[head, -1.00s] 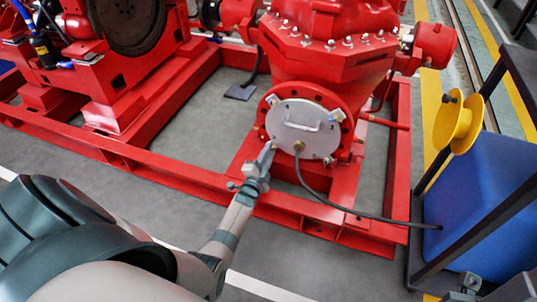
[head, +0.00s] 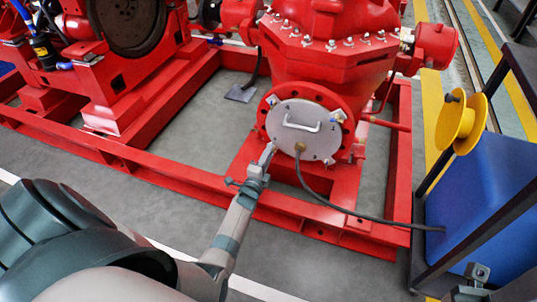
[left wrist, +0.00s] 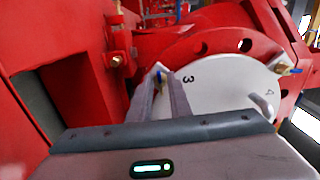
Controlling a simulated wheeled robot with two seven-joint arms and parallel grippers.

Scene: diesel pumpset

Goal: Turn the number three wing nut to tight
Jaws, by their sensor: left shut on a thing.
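The round white cover plate (head: 305,143) with a bar handle (head: 300,125) sits on the red flange of the pump. In the head view my left gripper (head: 268,158) reaches the plate's lower left edge. Another wing nut (left wrist: 287,70) shows near the number 4.
A black hose (head: 345,210) runs from a brass fitting low on the plate to the blue tank (head: 480,190) at right. A yellow reel (head: 462,122) stands above the tank. Red base rails (head: 180,172) surround the pump; grey floor lies in front.

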